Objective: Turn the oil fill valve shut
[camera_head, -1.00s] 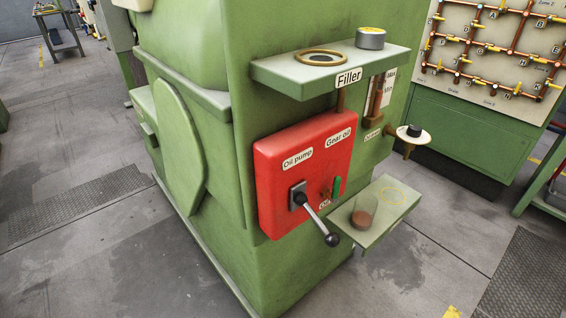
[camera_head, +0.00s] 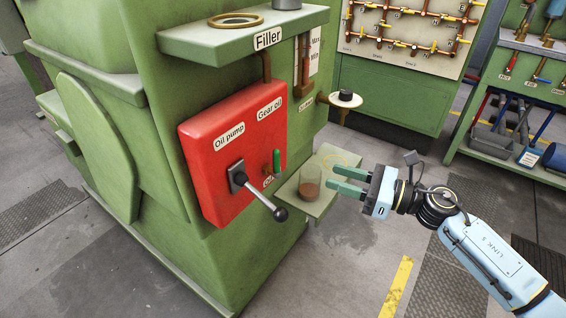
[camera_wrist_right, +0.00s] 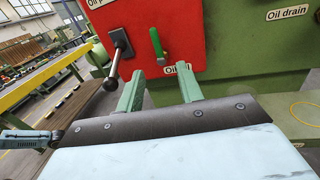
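The valve with a green handle (camera_head: 277,162) is on the lower right of the red box (camera_head: 205,148), under the label "Gear oil". The handle stands about upright, and a small label below it is partly hidden. In the right wrist view the green handle (camera_wrist_right: 157,45) shows ahead, above the gap between my fingers. My right gripper (camera_head: 340,181) is open and empty, to the right of the valve and apart from it. Its two green fingers (camera_wrist_right: 160,88) point toward the red box. My left gripper is not in view.
The filler shelf (camera_head: 300,24) overhangs above. An oil drain valve (camera_head: 345,98) is farther right.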

